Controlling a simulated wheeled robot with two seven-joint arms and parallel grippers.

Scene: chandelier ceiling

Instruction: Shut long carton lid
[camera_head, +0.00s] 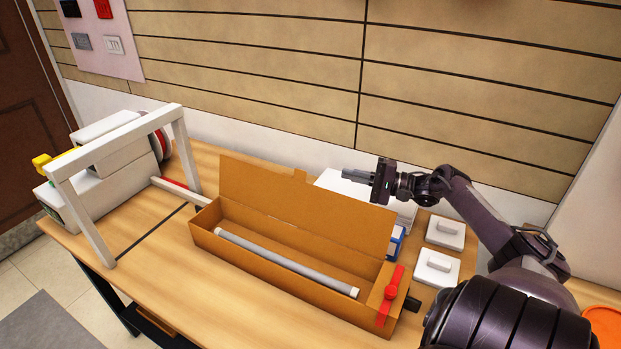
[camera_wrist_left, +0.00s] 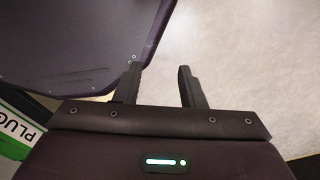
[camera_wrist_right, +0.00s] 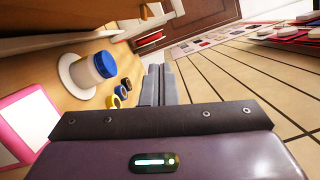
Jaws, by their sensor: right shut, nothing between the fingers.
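A long orange-brown carton (camera_head: 222,249) sits open on the wooden table. Its lid (camera_head: 255,191) stands raised along the far long side, leaning back. A grey tube (camera_head: 280,261) with pale ends lies inside the carton. My right gripper (camera_head: 347,174) is shut and empty, with its fingers pointing left, above and near the far side of the raised lid; I cannot tell whether it touches the lid. It also shows in the right wrist view (camera_wrist_right: 160,70), with the fingers together. My left gripper (camera_wrist_left: 158,72) is open and empty over a pale floor, out of the head view.
A white frame (camera_head: 118,127) and machine (camera_head: 103,178) stand at left. Table in front is clear.

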